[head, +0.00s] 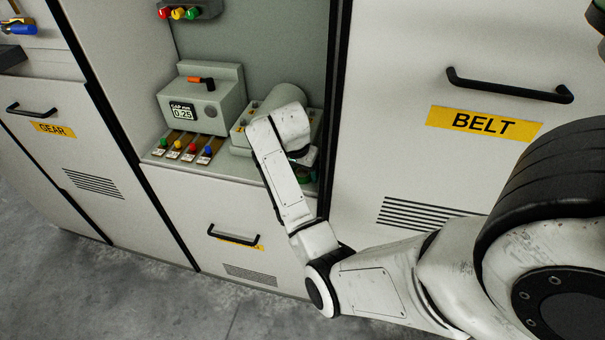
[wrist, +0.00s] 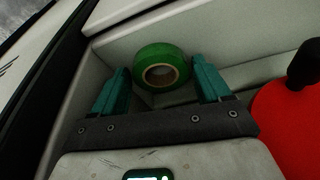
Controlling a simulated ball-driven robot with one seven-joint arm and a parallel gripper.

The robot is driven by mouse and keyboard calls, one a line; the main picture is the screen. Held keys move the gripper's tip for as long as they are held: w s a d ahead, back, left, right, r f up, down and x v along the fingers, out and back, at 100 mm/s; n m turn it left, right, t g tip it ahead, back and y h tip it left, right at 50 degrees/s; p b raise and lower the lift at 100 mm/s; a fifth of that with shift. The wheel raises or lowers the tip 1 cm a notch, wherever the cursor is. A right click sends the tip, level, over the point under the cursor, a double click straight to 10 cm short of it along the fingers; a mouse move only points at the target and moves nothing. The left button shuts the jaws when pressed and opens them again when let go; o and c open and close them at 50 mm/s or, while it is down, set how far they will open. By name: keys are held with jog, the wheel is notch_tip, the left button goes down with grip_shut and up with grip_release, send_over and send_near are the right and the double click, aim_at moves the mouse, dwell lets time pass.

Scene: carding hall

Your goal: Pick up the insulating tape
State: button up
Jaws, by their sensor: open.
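The insulating tape (wrist: 146,54) is a green roll with a tan core, seen in the wrist view in a pale corner of the niche. My gripper (wrist: 161,84) is open, with one teal finger on each side of the roll in the picture. The roll appears just beyond the fingertips, and I cannot tell whether they touch it. In the head view a bit of green tape (head: 302,174) shows at the right end of the niche shelf, mostly hidden by my arm. My fingers are hidden there.
A red round part with a black knob (wrist: 290,115) is close on the right in the wrist view. A grey gauge box (head: 203,104) and several coloured-knob pieces (head: 189,151) stand on the shelf. A dark upright edge (head: 337,90) bounds the niche on the right.

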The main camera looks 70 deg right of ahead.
jog(key=shift+c, duration=0.3)
jog(key=c, duration=0.7)
jog(key=shift+r, duration=0.2)
